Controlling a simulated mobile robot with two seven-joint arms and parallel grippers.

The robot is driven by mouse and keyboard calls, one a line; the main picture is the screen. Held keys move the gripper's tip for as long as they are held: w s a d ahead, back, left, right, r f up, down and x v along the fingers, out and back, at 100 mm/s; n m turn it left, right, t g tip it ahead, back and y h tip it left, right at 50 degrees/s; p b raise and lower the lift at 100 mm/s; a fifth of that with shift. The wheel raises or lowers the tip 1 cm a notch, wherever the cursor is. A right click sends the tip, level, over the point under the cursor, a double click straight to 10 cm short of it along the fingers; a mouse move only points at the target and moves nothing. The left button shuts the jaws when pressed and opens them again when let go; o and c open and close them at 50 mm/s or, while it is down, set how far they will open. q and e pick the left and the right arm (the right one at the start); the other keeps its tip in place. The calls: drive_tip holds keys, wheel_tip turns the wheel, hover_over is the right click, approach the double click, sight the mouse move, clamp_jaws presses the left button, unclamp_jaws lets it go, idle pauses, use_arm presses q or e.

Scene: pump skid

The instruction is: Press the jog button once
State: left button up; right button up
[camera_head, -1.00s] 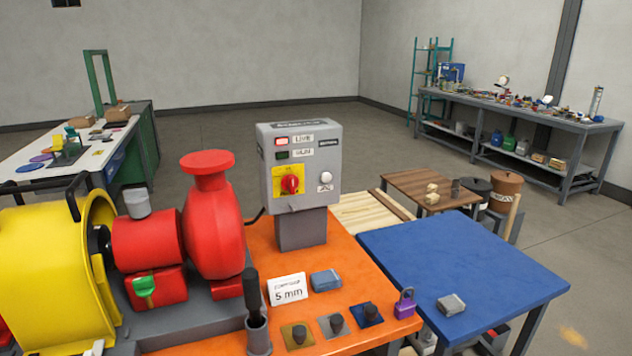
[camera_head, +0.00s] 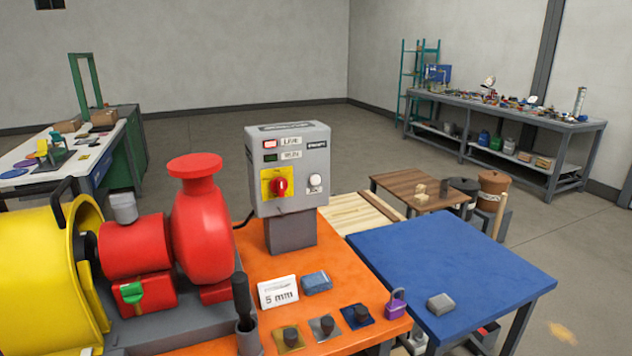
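The grey control box (camera_head: 289,170) stands on a short post at the back of the orange skid table (camera_head: 262,258). Its front has a lit red lamp (camera_head: 270,144) beside a label that seems to read LIVE, and a dark green lamp (camera_head: 270,158) beside a second label. A red rotary switch (camera_head: 279,186) sits on a yellow plate at the lower left. A round white button (camera_head: 315,180), apparently the jog button, is at the lower right, with a small label under it. Neither of my grippers is in view.
A red pump (camera_head: 201,230) and yellow guard (camera_head: 45,275) fill the left. A 5 mm card (camera_head: 278,292), blue block (camera_head: 316,282) and purple padlock (camera_head: 396,303) lie on the orange table. The blue table (camera_head: 470,262) holds one grey block (camera_head: 440,304).

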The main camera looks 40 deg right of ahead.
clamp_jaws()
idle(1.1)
